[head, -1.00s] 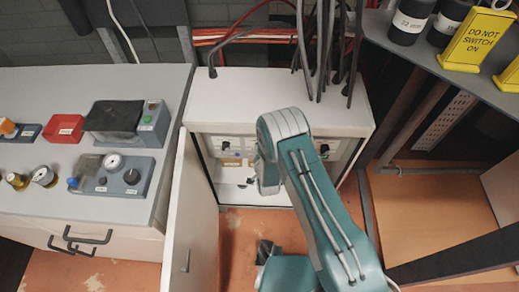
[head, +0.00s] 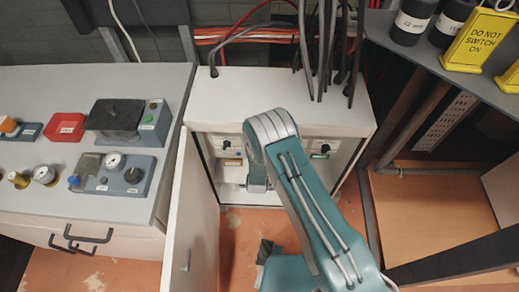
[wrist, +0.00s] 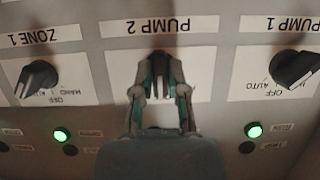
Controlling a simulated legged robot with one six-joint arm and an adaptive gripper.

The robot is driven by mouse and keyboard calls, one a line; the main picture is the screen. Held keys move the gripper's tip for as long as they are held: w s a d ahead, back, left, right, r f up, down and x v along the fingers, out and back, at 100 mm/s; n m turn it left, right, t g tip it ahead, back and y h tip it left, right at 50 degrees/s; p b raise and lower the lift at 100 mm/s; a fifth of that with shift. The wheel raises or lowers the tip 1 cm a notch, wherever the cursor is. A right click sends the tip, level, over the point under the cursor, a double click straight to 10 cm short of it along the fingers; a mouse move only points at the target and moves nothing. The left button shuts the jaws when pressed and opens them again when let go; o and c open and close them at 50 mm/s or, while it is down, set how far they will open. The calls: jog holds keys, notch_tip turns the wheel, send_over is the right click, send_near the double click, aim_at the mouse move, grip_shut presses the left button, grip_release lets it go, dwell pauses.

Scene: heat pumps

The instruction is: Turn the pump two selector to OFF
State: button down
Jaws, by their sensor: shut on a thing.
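The pump two selector (wrist: 159,68) is a dark knob on a pale plate under the upside-down PUMP 2 label (wrist: 175,27) in the wrist view. My gripper (wrist: 160,80) is shut on this knob, with one finger on each side. The knob looks roughly upright in the picture; its position marks are hidden behind my gripper. In the head view my teal arm reaches into the open white cabinet (head: 275,88) and hides the pump two selector and my fingertips.
The zone 1 selector (wrist: 38,78) and pump 1 selector (wrist: 294,68) flank the held knob. Green lamps (wrist: 60,135) glow near the lower edge of the wrist view. The open cabinet door (head: 190,215) stands left of my arm. A grey bench (head: 95,190) is further left.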

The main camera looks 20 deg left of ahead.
jog(key=shift+w+r, duration=0.2)
jog(key=shift+w, duration=0.05)
jog(key=c, duration=0.7)
grip_release()
jog(key=shift+a, duration=0.1)
jog(key=shift+o, duration=0.2)
jog(key=shift+w, duration=0.1)
jog(key=v, duration=1.2)
jog(key=shift+f, duration=0.25)
